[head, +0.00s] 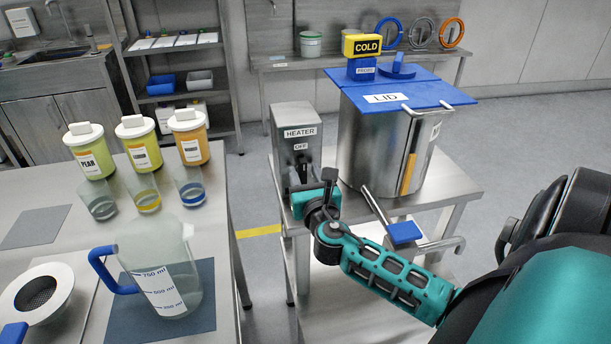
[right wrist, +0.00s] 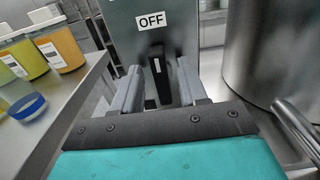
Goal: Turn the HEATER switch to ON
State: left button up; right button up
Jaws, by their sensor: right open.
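The HEATER box (head: 297,137) is a grey metal box on the steel stand, with a HEATER label and an OFF label below it. In the right wrist view its front (right wrist: 187,42) shows the OFF label above a black switch handle (right wrist: 155,78), which stands upright with a white mark. My right gripper (head: 304,176) is at the front of the box; the wrist view shows its two grey fingers (right wrist: 158,88) open on either side of the handle, and I cannot tell whether they touch it. My left gripper is not in view.
A steel pot (head: 366,147) with a blue lid (head: 430,92) stands right of the box, with a blue-tipped tap (head: 404,232) below. A table on the left holds a jug (head: 163,270), cups and several lidded jars (head: 138,143). A gap separates table and stand.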

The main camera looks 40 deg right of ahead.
grip_shut()
dwell(0.4)
